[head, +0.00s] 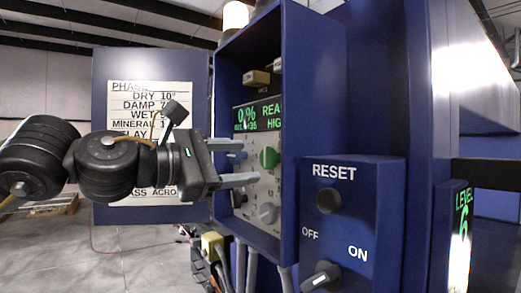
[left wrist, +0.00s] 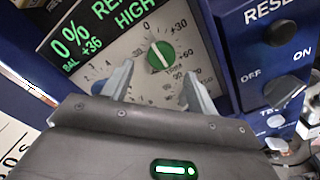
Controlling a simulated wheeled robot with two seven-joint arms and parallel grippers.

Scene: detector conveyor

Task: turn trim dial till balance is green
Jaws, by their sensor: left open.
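The green round dial (head: 269,157) sits on the pale panel inside the blue cabinet. It also shows in the left wrist view (left wrist: 160,57), with a white line across it and a printed scale around it. The display (head: 257,116) above has green text; in the left wrist view (left wrist: 90,40) it reads 0%, BAL +36 and HIGH. My left gripper (head: 250,161) is open and empty in front of the panel. In the left wrist view its fingertips (left wrist: 158,75) point at the dial from either side, just short of it. My right gripper is not in view.
A grey knob (head: 267,212) and a blue knob (head: 237,157) are on the same panel. The cabinet's side walls flank it. A RESET box (head: 353,210) with a black button and an OFF/ON switch (head: 321,277) stands at right. The open door (head: 100,70) carries a chart.

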